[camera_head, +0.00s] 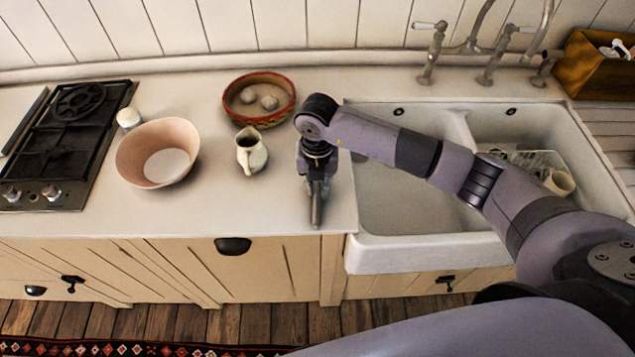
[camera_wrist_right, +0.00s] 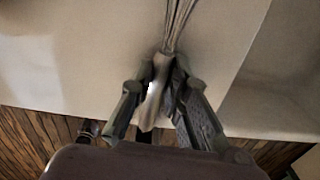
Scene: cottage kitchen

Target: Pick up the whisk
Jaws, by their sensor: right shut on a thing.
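The whisk (camera_head: 316,212) is near the front edge of the counter, left of the sink, with its handle end towards the front edge. My right gripper (camera_head: 317,184) is above it, pointing down, and hides much of it. In the right wrist view the gripper (camera_wrist_right: 165,72) is shut on the whisk's handle (camera_wrist_right: 151,112), with a finger on each side. The thin wires (camera_wrist_right: 180,22) run away from the fingers over the pale counter. I cannot tell whether the whisk touches the counter. My left gripper is not in view.
A cream jug (camera_head: 251,155), a red-rimmed bowl (camera_head: 232,98) with eggs and a pinkish bowl (camera_head: 133,158) stand to the left. A black hob (camera_head: 62,140) is at the far left. The white double sink (camera_head: 425,250) is just right, under my arm. The front counter is clear.

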